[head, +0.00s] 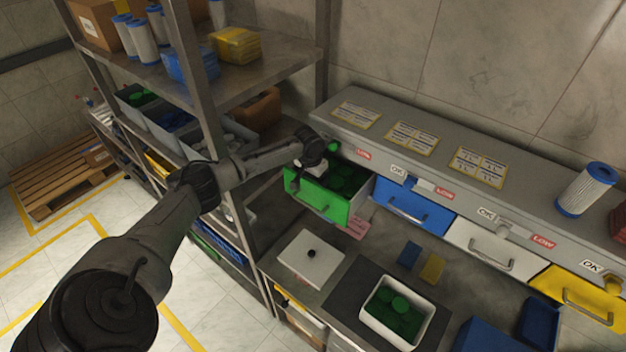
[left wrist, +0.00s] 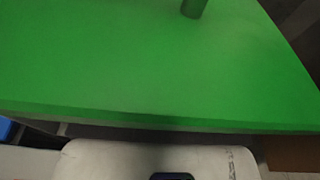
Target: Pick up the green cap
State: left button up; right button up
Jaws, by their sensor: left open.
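Green caps (head: 347,178) lie inside the pulled-out green drawer (head: 314,198). More green caps (head: 398,306) lie in a white bin (head: 368,318) on the bench. My left gripper (head: 306,172) is over the left side of the green drawer, apart from the white bin. It is open, and I see no cap held in it. In the left wrist view a wide green surface (left wrist: 150,70), likely the drawer's, fills most of the picture. No single cap can be told apart there, and the fingertips are not clear.
Blue (head: 412,207), white (head: 490,247) and yellow (head: 580,297) drawers line the unit to the right. A white lid (head: 310,262) with a black knob lies on the bench. A metal shelf post (head: 205,95) stands close by my left arm.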

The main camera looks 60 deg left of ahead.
pick_arm(q)
jog(key=shift+f, duration=0.1)
jog(key=c, duration=0.7)
